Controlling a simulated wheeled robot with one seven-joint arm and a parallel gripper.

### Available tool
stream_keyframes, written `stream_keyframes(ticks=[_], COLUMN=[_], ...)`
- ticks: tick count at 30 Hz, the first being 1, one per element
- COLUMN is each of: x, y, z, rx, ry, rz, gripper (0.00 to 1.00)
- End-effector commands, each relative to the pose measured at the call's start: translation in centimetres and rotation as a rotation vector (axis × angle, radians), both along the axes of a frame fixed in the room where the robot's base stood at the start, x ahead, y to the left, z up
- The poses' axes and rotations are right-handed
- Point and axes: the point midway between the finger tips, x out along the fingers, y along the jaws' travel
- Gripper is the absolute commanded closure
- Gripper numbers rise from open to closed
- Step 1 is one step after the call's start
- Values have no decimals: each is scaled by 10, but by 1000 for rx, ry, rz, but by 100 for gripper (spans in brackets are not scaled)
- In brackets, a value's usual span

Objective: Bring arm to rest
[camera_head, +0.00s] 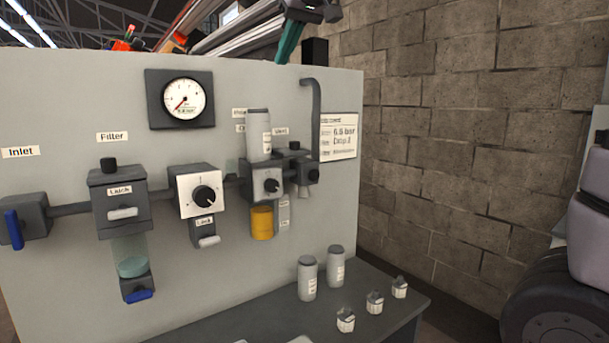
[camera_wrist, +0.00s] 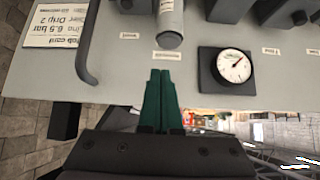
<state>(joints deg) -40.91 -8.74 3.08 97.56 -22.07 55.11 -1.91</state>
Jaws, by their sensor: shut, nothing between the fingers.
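My gripper (camera_head: 284,58) shows at the top of the head view, its green fingers pointing down near the top edge of the grey panel (camera_head: 60,110). In the wrist view my gripper (camera_wrist: 158,76) has both green fingers together, with nothing between them. It lies between the bent pipe (camera_wrist: 88,45) and the round pressure gauge (camera_wrist: 233,67) in that view. A grey cylinder (camera_wrist: 170,20) stands beyond the fingertips. I cannot tell whether the fingers touch the panel.
The panel carries a filter unit (camera_head: 119,205), a regulator knob (camera_head: 207,198), a blue inlet handle (camera_head: 14,229) and a yellow cup (camera_head: 262,222). Two grey canisters and several small parts stand on the dark shelf (camera_head: 262,322). A block wall (camera_head: 440,130) rises at right.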

Motion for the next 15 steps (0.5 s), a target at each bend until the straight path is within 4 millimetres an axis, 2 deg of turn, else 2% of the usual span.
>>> stream_keyframes(ticks=[5,6,9,12,15], x=[-7,-14,-40,-72,-102], y=[-108,-136,-200,-250,-281], z=[-32,-45,-78,-115,-147], rx=[46,63,117,180,238], ry=[81,106,165,218,259], rz=[-202,-260,-413,-559,-677], gripper=[100,100,100,100,100])
